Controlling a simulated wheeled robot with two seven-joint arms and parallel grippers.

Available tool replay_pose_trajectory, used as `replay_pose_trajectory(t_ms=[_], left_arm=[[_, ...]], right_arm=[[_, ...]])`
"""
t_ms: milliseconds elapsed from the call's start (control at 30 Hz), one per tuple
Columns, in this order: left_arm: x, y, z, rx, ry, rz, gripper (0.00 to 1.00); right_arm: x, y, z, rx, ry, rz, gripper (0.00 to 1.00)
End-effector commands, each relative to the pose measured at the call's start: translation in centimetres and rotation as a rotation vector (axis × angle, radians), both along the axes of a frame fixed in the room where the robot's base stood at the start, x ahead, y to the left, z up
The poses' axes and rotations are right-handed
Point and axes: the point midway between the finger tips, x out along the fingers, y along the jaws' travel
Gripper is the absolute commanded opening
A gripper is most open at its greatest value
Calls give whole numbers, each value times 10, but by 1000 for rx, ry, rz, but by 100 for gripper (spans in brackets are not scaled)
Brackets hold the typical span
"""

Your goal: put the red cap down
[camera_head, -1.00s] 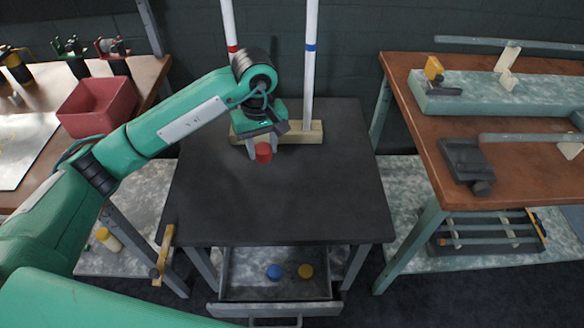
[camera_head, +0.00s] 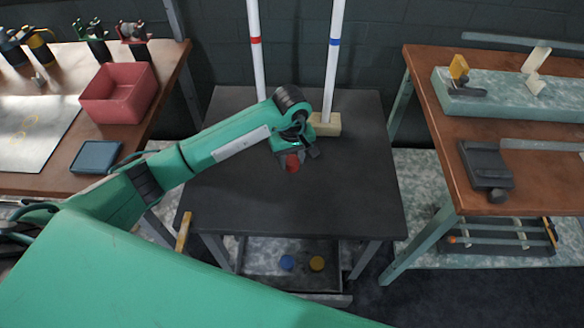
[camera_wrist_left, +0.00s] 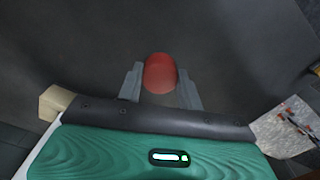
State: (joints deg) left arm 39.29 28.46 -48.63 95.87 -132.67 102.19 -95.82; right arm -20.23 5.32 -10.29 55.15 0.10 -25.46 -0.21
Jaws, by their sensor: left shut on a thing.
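The red cap (camera_head: 292,164) is between the fingers of my left gripper (camera_head: 291,160), over the dark table (camera_head: 330,185). In the left wrist view the red cap (camera_wrist_left: 160,73) sits between the two grey fingertips of my left gripper (camera_wrist_left: 160,84), with the dark tabletop behind it. The left gripper is shut on the cap. I cannot tell from these views how far the cap is above the table. My right gripper is not in view.
A pale wooden block (camera_head: 326,124) with white tubes stands at the table's back edge. An open drawer below holds a blue cap (camera_head: 287,262) and an orange cap (camera_head: 317,263). A red bin (camera_head: 119,94) stands on the left bench. The table's front and right are clear.

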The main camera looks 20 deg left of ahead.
Motion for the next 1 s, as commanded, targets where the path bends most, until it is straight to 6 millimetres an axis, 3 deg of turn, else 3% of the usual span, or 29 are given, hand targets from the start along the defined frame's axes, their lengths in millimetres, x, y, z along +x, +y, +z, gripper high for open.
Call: replay_pose_trajectory(t_ms=[500,933,967,1000], left_arm=[[0,0,-54,-1,1,1,15],[1,0,-57,0,-2,0,15],[1,0,-57,0,-1,0,40],[0,0,-57,0,-1,0,48]], right_arm=[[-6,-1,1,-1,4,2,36],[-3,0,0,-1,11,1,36],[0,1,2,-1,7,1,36],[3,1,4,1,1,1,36]])
